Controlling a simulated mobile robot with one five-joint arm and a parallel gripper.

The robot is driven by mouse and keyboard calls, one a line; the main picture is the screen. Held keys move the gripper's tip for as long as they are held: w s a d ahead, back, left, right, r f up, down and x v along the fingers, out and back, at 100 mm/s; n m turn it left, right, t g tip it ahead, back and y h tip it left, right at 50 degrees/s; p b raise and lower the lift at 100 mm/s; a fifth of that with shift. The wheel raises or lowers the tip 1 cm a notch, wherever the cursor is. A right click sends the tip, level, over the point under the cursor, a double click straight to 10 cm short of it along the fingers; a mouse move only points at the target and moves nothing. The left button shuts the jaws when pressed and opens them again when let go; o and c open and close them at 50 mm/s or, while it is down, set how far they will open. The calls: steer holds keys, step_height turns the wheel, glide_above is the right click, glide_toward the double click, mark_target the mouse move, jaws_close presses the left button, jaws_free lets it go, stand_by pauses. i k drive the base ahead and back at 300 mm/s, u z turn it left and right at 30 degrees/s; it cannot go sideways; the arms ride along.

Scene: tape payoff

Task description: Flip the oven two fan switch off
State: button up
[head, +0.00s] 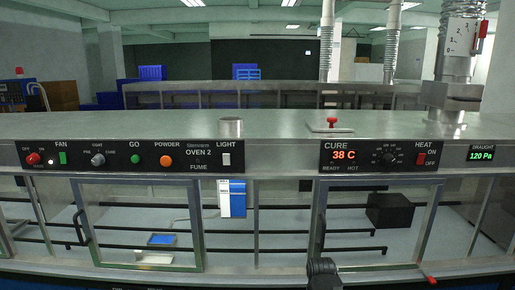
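The oven two panel (190,168) runs along the left front of the steel bench, lettered "OVEN 2". Under its FAN label is a small upright green switch (62,157); I cannot tell which way it is tipped. Left of it is a red knob (33,159) between OFF and ON marks, with a small pale light (50,161) beside it. A dark ribbed piece at the bottom edge, right of centre, looks like my gripper (322,268). It is well below and to the right of the FAN switch, apart from it; its fingers cannot be made out.
Right of the FAN switch are a small knob (98,160), a green button (135,159), an orange button (166,161) and a white LIGHT switch (226,159). A second panel has a red HEAT switch (421,159) and reads 38 C. Framed glass doors (147,258) lie below.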

mark_target(63, 156)
steer(key=u, duration=0.2)
steer(key=i, duration=0.4)
steer(key=u, duration=3.05)
steer(key=i, duration=0.2)
steer(key=u, duration=0.3)
